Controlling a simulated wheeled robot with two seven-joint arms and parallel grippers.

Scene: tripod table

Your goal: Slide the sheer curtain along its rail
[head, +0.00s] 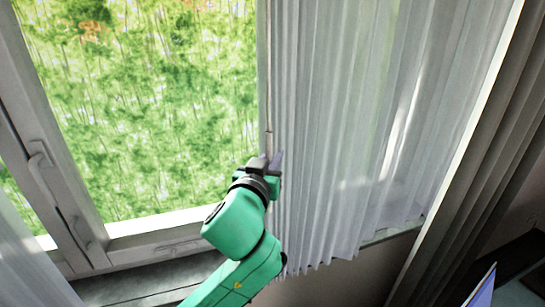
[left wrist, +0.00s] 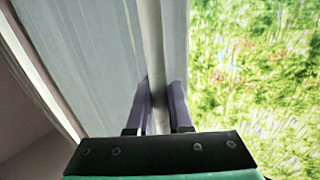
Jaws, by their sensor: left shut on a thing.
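The sheer white curtain (head: 350,110) hangs in folds over the right part of the window in the head view. Its left edge is near the middle of the picture. A thin pull rod (head: 268,80) hangs along that edge. My left gripper (head: 273,160) is at the rod's lower, thicker part. In the left wrist view, the gripper's purple fingers (left wrist: 161,108) are shut on the pale rod (left wrist: 153,45), with the curtain (left wrist: 80,60) behind it and to its left. The rail is out of view. My right gripper does not show.
The bare window pane (head: 140,100) shows greenery left of the curtain. A window handle (head: 40,165) is on the frame at left. Another sheer curtain (head: 20,255) is at lower left. A thick grey drape (head: 475,160) hangs at right, and a dark surface with a screen (head: 482,287) is at lower right.

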